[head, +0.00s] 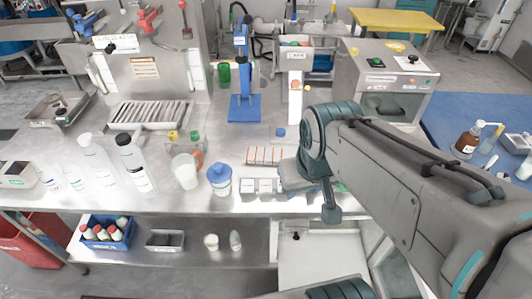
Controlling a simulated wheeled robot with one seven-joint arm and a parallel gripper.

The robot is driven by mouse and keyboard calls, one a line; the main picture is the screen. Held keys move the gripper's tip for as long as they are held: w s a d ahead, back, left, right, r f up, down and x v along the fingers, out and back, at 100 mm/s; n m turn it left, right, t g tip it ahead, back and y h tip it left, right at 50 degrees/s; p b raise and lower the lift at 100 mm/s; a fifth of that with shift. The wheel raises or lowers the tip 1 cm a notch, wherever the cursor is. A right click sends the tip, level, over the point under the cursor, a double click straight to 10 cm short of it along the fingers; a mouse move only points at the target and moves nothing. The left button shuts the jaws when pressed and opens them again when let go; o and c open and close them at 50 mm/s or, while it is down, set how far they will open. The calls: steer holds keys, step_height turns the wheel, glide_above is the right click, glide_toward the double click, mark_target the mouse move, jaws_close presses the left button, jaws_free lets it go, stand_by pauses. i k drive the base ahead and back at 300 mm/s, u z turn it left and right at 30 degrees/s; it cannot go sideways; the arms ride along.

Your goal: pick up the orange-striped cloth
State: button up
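The orange-striped cloth (264,156) lies flat on the steel bench, near the middle of the view. It is pale with orange-red stripes. My arm reaches in from the right, and its wrist end comes down just right of the cloth. My gripper (330,212) seems to be at the lower end of the arm, near the bench's front edge and apart from the visible cloth. The fingers cannot be made out clearly, so I cannot tell if they are open or shut. The arm may hide the cloth's right end.
A blue stand (245,108) is behind. Bottles (133,165) stand further left.

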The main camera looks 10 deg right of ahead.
mark_target(254, 155)
steer(key=k, duration=0.25)
steer(key=z, duration=0.95)
steer(key=i, duration=0.65)
steer(key=u, duration=0.45)
